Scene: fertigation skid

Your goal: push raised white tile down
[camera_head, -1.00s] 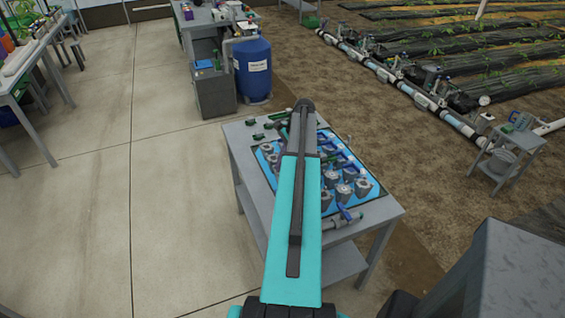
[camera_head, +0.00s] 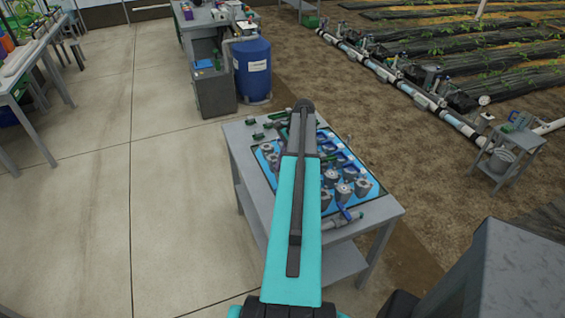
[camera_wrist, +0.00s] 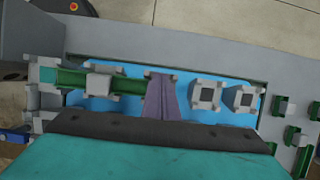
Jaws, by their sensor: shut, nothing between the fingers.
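In the wrist view, a blue panel (camera_wrist: 190,117) carries several pale grey-white square pieces. One pale block (camera_wrist: 101,83) sits on a green bar (camera_wrist: 128,84) at the left. Two more pale square pieces with dark centres, one nearer (camera_wrist: 205,95) and one farther right (camera_wrist: 241,98), stand on the blue. My gripper (camera_wrist: 160,78) is shut, its narrow purple-grey fingers reaching over the panel by the bar's right end. Contact cannot be told. I cannot tell which piece is the raised tile. In the head view my arm hides the gripper and part of the blue panel (camera_head: 369,187).
The panel lies on a grey table (camera_head: 246,166). Pale round-topped fittings (camera_head: 343,192) stand on its near part, and a blue-handled valve (camera_head: 345,212) lies at the near edge. Small green fittings (camera_wrist: 298,138) lie on the tabletop. Open floor (camera_head: 90,200) is at the left.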

